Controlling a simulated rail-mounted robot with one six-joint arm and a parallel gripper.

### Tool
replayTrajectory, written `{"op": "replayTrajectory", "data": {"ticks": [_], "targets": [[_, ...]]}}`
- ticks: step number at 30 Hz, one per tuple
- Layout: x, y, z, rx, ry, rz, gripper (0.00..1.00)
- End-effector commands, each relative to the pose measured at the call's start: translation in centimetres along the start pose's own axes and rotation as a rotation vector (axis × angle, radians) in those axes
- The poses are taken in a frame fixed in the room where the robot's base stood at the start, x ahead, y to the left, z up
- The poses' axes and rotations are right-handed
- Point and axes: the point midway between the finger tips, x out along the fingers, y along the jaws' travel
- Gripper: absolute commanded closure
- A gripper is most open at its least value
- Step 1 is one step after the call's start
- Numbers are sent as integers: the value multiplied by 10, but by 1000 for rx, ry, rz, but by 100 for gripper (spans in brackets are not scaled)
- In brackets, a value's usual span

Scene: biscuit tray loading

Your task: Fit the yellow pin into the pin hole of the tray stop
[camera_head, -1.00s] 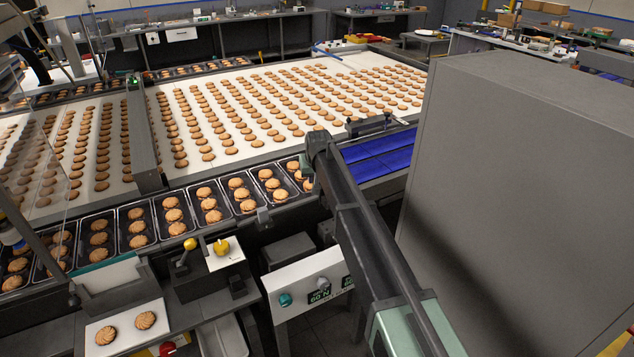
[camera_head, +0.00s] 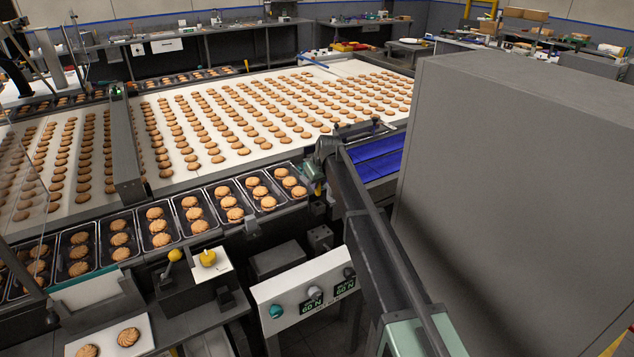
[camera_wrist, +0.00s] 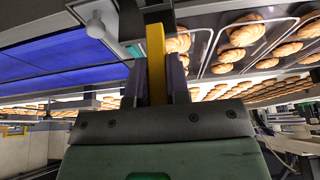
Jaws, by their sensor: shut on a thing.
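My gripper (camera_wrist: 155,85) is shut on the yellow pin (camera_wrist: 156,62), which stands between its two dark fingers in the wrist view and extends past their tips. In the head view my gripper (camera_head: 315,178) is at the right end of the row of biscuit trays, above the conveyor's front edge. A little of the yellow pin (camera_head: 318,188) shows below it. I cannot pick out the tray stop or its pin hole for certain. A small grey block (camera_head: 317,208) sits just below the gripper on the conveyor's front side. I cannot tell whether the pin touches anything.
Black trays (camera_head: 119,236) of biscuits line the conveyor front. A blue belt (camera_head: 380,160) lies right of my gripper. A large grey cabinet (camera_head: 520,190) stands close on the right. A yellow-knobbed lever (camera_head: 174,256) and a control box with displays (camera_head: 305,295) are in front.

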Motion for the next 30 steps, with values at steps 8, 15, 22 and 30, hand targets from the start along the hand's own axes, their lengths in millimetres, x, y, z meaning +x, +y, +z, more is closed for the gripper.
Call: {"op": "replayTrajectory", "data": {"ticks": [8, 15, 22, 30], "targets": [[27, 0, 11, 0, 0, 0, 100], [26, 0, 11, 0, 0, 0, 100], [26, 0, 11, 0, 0, 0, 100], [26, 0, 11, 0, 0, 0, 100]]}}
